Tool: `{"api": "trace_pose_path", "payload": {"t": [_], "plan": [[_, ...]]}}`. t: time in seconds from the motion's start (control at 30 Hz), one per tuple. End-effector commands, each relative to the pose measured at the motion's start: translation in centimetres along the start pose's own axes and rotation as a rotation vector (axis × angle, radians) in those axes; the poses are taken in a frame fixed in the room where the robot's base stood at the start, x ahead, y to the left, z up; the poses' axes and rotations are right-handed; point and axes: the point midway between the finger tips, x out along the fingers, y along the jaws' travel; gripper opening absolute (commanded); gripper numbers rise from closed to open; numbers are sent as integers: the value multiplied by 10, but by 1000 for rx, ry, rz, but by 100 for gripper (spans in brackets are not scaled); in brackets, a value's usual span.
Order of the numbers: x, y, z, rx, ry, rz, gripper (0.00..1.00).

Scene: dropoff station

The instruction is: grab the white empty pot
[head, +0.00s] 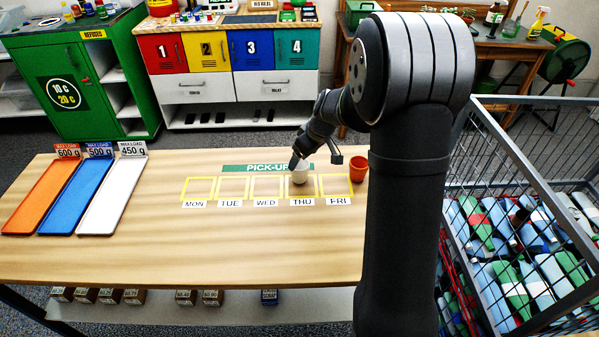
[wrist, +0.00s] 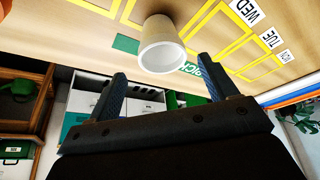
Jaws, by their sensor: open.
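The white pot (head: 300,174) stands on the wooden table at the THU square of the pick-up strip, partly hidden by my gripper in the head view. In the wrist view the white pot (wrist: 161,45) shows its open rim and looks empty. My gripper (head: 296,163) is right at the pot in the head view. In the wrist view my gripper (wrist: 168,80) is open, its two dark fingers apart with nothing between them. The pot lies just beyond the fingertips, roughly between their lines. I cannot tell whether they touch.
Orange (head: 40,200), blue (head: 78,195) and white (head: 112,198) trays lie at the table's left. A wire cage (head: 500,180) with several bottles or packs stands at the right. The table's middle front is clear.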

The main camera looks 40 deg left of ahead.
Motion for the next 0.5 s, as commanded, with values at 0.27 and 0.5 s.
{"api": "trace_pose_path", "payload": {"t": [0.27,0.5], "plan": [[39,-4,2,0,-3,-3,78],[49,-3,2,0,-1,0,78]]}}
